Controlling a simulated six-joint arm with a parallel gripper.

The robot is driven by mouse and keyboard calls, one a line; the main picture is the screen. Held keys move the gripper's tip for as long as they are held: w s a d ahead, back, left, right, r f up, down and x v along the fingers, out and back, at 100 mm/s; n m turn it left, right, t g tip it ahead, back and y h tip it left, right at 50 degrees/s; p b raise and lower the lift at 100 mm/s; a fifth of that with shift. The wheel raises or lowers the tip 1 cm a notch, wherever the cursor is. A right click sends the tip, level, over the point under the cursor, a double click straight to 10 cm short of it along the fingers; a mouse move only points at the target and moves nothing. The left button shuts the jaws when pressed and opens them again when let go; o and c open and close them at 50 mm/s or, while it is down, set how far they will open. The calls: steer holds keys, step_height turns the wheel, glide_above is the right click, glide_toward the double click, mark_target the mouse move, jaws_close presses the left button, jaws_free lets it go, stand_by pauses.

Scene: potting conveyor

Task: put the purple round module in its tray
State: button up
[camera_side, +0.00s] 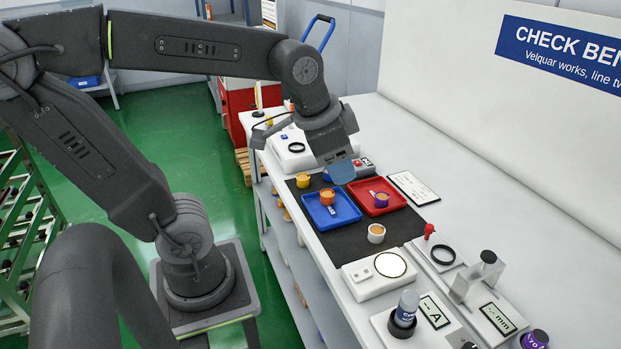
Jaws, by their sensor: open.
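The purple round module (381,200), with an orange top, is in the red tray (399,204). A small light label or tag lies beside it. My gripper (341,174) is above the back of the trays, up and left of the purple module and apart from it. Its blue end faces down, the gap between the fingers is hard to see, and no held object shows. An orange round module (327,197) is in the blue tray (347,219), also with a small label beside it.
A yellow module (303,180) and a white module (376,233) stand on the dark mat (330,240). A white device with a round plate (390,265) is in front, with bench instruments (402,315) nearer the camera. A white card (413,188) lies behind the red tray.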

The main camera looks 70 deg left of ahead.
steer(key=s+n, duration=0.1)
steer(key=s+d+f, duration=0.1)
steer(key=s, duration=0.1)
steer(key=s+n+t, duration=0.1)
steer(key=s, duration=0.1)
steer(key=shift+s+d+f+n, duration=0.2)
steer(key=shift+d+f+n, duration=0.1)
steer(key=shift+d, duration=0.05)
